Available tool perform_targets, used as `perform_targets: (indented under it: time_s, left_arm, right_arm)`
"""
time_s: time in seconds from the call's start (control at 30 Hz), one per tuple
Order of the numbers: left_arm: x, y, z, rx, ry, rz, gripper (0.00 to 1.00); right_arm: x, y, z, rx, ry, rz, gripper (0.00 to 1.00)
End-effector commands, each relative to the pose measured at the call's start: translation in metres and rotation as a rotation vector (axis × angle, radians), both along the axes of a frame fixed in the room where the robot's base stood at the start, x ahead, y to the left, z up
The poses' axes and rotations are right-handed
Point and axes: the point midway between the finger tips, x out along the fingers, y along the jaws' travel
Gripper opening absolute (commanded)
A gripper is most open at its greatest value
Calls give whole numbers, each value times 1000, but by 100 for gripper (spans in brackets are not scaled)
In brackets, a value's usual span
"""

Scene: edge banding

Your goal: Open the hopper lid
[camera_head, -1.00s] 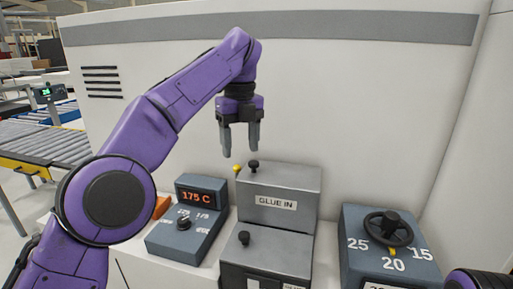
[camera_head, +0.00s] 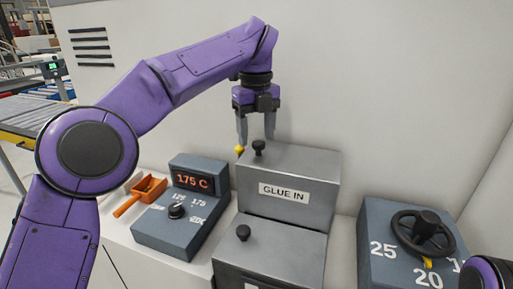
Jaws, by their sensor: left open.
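The grey hopper (camera_head: 285,209) carries a "GLUE IN" label and has a closed flat lid (camera_head: 300,162) on top. A black knob (camera_head: 259,147) stands near the lid's back left. A small yellow ball (camera_head: 239,150) sits just left of that knob. My left gripper (camera_head: 256,137) points down, open and empty, right above and behind the black knob; whether a finger touches it I cannot tell. A purple part of my right arm (camera_head: 487,274) shows at the lower right, but its gripper is out of view.
A lower grey box with a black knob (camera_head: 243,232) stands in front of the hopper. A control box reading 175 C (camera_head: 190,181) and an orange scoop (camera_head: 144,192) are to the left. A handwheel box (camera_head: 378,263) is at right. A white machine wall (camera_head: 390,90) stands behind.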

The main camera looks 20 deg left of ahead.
Motion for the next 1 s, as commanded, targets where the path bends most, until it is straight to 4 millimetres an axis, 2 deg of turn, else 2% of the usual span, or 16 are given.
perform_targets:
  time_s: [0.03,0.1,0.37,0.4,0.57,0.6,1.0]
  left_arm:
    - [1,0,-10,1,5,0,61]
    - [2,0,-16,1,5,-1,61]
    - [3,-1,-17,0,4,-1,61]
    - [3,-1,-17,0,4,-1,57]
    - [2,-2,-17,1,5,-2,5]
    - [3,-2,-17,1,5,-2,0]
    - [2,-2,-11,3,4,0,0]
  right_arm:
    - [1,0,-4,0,-2,0,43]
    - [1,0,-5,0,-2,0,43]
    - [1,0,-5,0,-2,0,43]
    - [1,0,-5,0,-2,0,43]
    - [1,0,-5,0,-2,0,43]
    - [1,0,-5,0,-2,0,43]
    - [1,0,2,0,-2,0,43]
